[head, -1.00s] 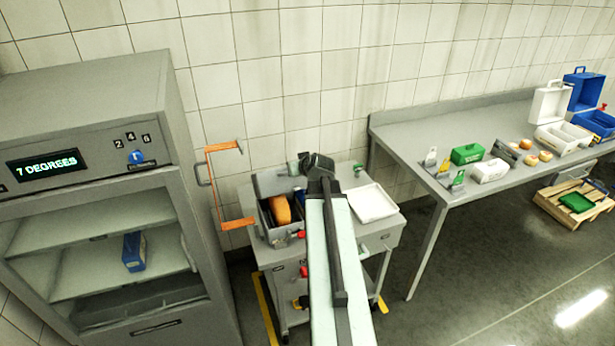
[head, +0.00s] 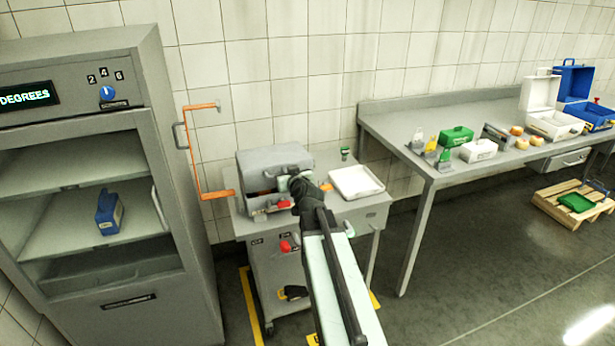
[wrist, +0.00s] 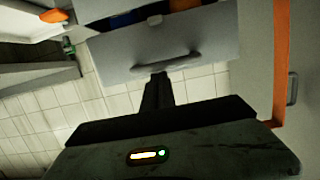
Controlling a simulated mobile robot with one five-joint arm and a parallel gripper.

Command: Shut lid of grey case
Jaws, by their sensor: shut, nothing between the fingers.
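The grey case (head: 275,160) sits on the grey cart, its lid tilted down over the box with a gap along the front. Orange and blue contents show in the gap. In the wrist view, which is turned over, the lid (wrist: 195,42) shows its handle (wrist: 165,62), with the blue contents (wrist: 128,19) beyond its edge. My gripper (head: 284,184) is at the front of the case, by the lid. Its shut, empty fingers (wrist: 158,82) reach close to the handle; I cannot tell whether they touch it.
A white tray (head: 357,183) lies on the cart, right of the case. A long grey table (head: 400,125) with several boxes stands to the right. A small green bottle (head: 345,153) stands behind the tray.

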